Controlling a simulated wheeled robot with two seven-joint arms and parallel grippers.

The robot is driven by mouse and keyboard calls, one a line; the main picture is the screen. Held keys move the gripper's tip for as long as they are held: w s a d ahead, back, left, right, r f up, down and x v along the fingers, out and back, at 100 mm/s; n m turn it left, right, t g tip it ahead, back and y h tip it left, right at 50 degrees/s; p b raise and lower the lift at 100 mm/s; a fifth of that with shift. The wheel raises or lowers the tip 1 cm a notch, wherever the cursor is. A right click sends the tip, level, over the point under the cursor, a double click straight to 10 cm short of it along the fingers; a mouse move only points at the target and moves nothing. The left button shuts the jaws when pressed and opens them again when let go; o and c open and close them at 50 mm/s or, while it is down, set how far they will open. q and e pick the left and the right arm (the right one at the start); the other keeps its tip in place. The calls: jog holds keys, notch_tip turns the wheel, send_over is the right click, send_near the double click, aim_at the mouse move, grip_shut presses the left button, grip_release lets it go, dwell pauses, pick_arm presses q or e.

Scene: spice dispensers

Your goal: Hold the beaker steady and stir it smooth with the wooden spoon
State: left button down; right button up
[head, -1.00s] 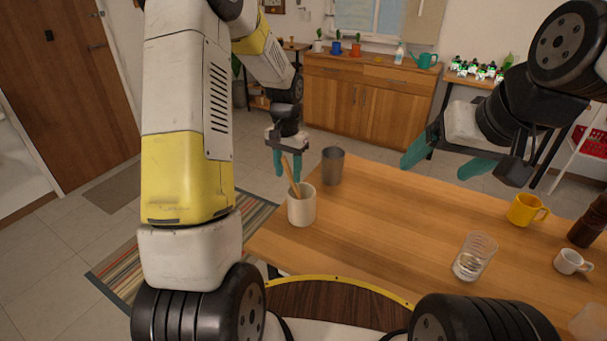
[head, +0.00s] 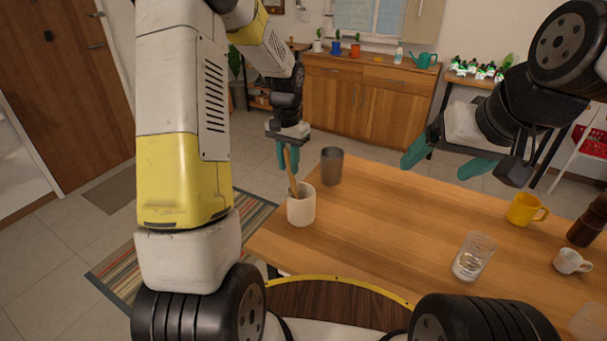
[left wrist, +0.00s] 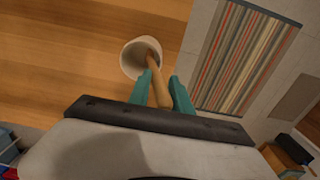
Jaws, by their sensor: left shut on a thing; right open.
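The wooden spoon (head: 292,172) stands tilted in a white cup (head: 301,208) near the table's left edge; its lower end is hidden inside. My left gripper (head: 288,158) is shut on the spoon's upper part, above the cup's rim. In the left wrist view, the spoon (left wrist: 159,88) runs between the teal fingers into the white cup (left wrist: 136,57). A clear glass beaker (head: 474,255) with pale contents low in it stands on the front right of the table. My right gripper (head: 447,160) is open and empty, its fingers wide apart, above the table's far edge, away from the beaker.
A grey metal cup (head: 331,166) stands just behind the white cup. A yellow mug (head: 525,210), a small white cup (head: 571,261) and a dark brown grinder (head: 587,222) stand to the beaker's right. The middle of the wooden table (head: 395,225) is clear.

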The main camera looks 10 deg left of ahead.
pick_arm(q)
jog(key=shift+w+a+r, duration=0.1)
jog(key=shift+a+r, duration=0.05)
jog(key=shift+r, duration=1.15)
jog(key=shift+w+a+r, duration=0.1)
jog(key=shift+a+r, duration=0.1)
jog(key=shift+r, duration=1.1)
jog(key=shift+a+r, duration=0.15)
jog(key=shift+r, duration=2.05)
jog(key=shift+s+d+r, duration=0.1)
jog(key=shift+d+r, duration=0.1)
jog(key=shift+r, duration=0.15)
